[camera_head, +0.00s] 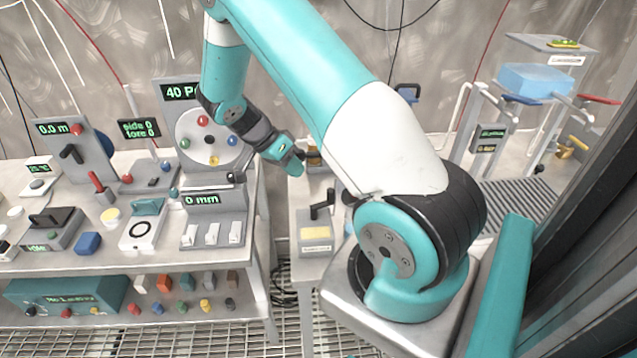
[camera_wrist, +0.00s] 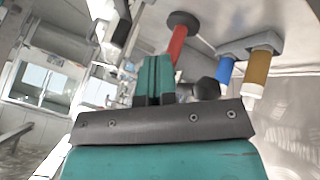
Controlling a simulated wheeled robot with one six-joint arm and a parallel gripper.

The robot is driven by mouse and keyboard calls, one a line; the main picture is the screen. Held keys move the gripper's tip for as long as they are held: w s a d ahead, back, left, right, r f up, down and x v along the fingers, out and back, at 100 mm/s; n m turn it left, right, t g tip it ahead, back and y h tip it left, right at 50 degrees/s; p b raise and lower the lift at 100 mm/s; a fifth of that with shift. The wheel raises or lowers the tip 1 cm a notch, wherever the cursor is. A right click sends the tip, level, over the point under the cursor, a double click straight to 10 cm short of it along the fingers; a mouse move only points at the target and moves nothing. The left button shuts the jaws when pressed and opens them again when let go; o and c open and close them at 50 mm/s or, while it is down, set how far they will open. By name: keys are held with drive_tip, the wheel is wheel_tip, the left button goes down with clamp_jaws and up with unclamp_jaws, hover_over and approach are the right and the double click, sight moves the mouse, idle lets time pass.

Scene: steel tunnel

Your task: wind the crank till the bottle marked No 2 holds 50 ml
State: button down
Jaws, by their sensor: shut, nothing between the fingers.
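My gripper (camera_head: 295,162) is shut and empty, held over the gap at the right end of the left bench. Its closed teal fingers (camera_wrist: 155,78) show in the wrist view. No bottle marked No 2 can be made out. A black crank-like handle (camera_head: 319,207) stands on a small box with a pale yellow front, below and right of my gripper and apart from it. Another black handle (camera_head: 70,153) is on the grey panel reading 0.0 m. I cannot tell which is the task's crank. My arm hides part of the area behind the gripper.
The left bench (camera_head: 130,258) carries a dial panel (camera_head: 206,138) with coloured knobs, a 0 mm switch box (camera_head: 213,228) and other devices. In the wrist view a red handle (camera_wrist: 177,45), a blue cylinder (camera_wrist: 225,70) and an amber cylinder (camera_wrist: 257,75) are beyond the fingers.

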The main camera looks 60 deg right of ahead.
sight(322, 204)
drive_tip(key=s+f+p, duration=0.1)
drive_tip(key=s, duration=0.1)
drive_tip(key=s+f+p, duration=0.1)
drive_tip(key=s, duration=0.1)
drive_tip(key=s+d+f+p, duration=0.1)
drive_tip(key=s, duration=0.1)
drive_tip(key=shift+f, duration=0.25)
drive_tip(key=shift+s, duration=0.1)
drive_tip(key=shift+s+d+f+m+y+b, duration=0.1)
drive_tip(key=shift+s+f+m+y+b, duration=0.1)
drive_tip(key=shift+m+y+b, duration=0.35)
drive_tip(key=shift+r, duration=0.15)
drive_tip(key=shift+w, duration=0.1)
